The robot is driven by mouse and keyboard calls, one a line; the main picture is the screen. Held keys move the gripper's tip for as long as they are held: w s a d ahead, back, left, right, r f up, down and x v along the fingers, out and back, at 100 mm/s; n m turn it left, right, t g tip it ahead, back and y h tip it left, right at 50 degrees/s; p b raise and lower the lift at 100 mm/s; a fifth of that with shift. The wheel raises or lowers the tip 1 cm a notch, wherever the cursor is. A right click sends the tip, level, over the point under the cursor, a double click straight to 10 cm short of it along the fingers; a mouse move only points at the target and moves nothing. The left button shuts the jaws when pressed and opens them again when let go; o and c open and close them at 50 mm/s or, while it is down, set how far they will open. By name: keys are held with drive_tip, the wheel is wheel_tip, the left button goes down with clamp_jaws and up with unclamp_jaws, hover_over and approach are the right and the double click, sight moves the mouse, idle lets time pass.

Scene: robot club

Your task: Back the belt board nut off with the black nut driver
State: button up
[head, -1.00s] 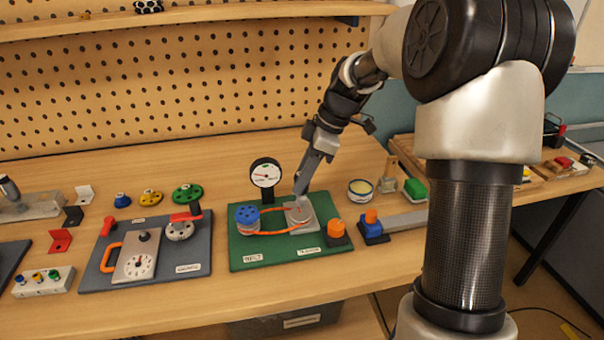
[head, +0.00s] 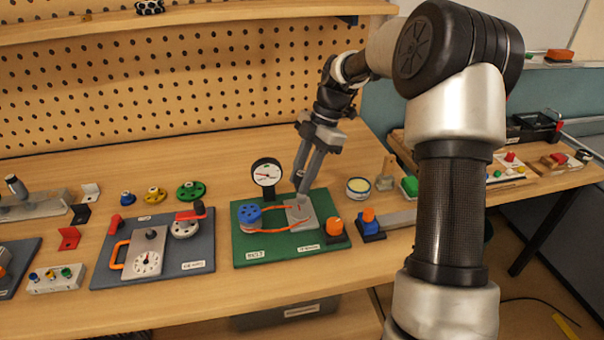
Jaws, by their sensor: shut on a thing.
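The belt board (head: 270,249) is a green plate on the bench. An orange belt (head: 284,229) runs from a blue pulley (head: 249,216) to a grey metal plate (head: 301,221) at its right. My gripper (head: 299,187) points down over this grey plate, with its fingertips low and close to it. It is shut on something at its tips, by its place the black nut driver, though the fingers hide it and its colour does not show. The nut is hidden under the fingertips. A round dial gauge (head: 266,173) stands behind the board.
An orange knob (head: 335,228) sits at the board's right corner. A blue-and-orange part (head: 369,221) and a round tin (head: 358,187) lie right of it. A grey crank board (head: 187,252) lies left. A grey rack (head: 42,208) holds an upright tool (head: 15,185).

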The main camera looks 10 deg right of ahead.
drive_tip(key=shift+s, duration=0.1)
drive_tip(key=o, duration=1.1)
drive_tip(key=shift+f+m+t+b, duration=0.25)
drive_tip(key=shift+m+t+b, duration=0.15)
drive_tip(key=shift+m+b, duration=0.5)
drive_tip(key=m+t+b, duration=0.1)
drive_tip(key=m+b, duration=0.1)
drive_tip(key=m, duration=0.2)
drive_tip(key=shift+m+t, duration=0.4)
drive_tip(key=m+t+b, duration=0.1)
drive_tip(key=m, duration=0.2)
drive_tip(key=shift+m+b, duration=0.3)
drive_tip(key=shift+m, duration=0.1)
drive_tip(key=shift+r+m+t+h, duration=0.25)
drive_tip(key=shift+m+t+h, duration=0.25)
drive_tip(key=shift+m, duration=0.6)
